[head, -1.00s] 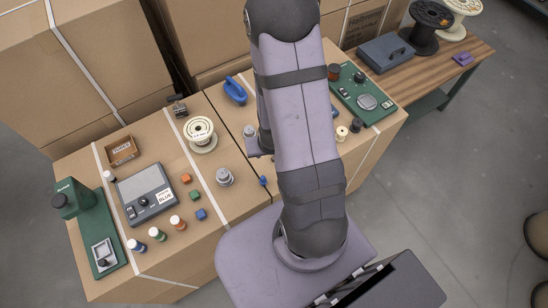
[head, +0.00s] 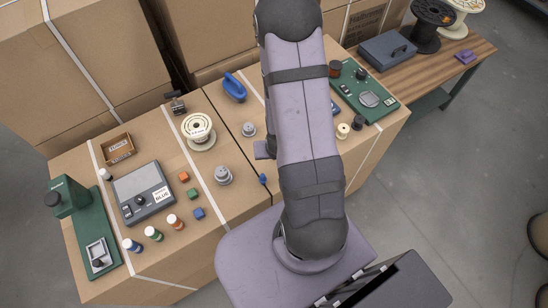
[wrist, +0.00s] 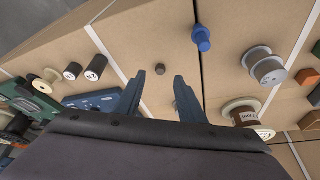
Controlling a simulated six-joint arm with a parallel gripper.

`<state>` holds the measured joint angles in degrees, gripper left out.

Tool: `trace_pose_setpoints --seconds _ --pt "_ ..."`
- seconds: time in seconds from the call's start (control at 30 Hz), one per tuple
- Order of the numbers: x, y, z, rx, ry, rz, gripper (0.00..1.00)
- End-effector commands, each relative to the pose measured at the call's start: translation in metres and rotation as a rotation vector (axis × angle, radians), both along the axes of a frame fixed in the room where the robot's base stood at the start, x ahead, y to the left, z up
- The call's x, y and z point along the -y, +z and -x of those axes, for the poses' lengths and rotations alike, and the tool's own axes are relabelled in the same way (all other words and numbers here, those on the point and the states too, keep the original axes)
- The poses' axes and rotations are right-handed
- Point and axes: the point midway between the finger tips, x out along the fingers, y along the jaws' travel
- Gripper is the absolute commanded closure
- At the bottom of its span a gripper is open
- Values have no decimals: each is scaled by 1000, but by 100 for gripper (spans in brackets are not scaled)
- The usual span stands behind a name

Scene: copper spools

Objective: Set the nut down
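Nothing is held between the fingers. In the head view my arm hides the gripper, and I cannot see the nut there.
In the wrist view a blue peg-like item (wrist: 202,38) and a grey spool (wrist: 268,70) lie to the right. A green panel (head: 363,92) sits right of my arm in the head view.

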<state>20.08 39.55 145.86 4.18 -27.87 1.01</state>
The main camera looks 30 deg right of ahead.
Motion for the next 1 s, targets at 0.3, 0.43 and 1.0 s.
trace_pose_setpoints --seconds 0.3,0.43,1.0 --pt "2 -7 -5 -1 1 0 64" --pt "4 -16 -10 -3 1 -1 64" --pt "9 -46 -23 1 0 0 64"
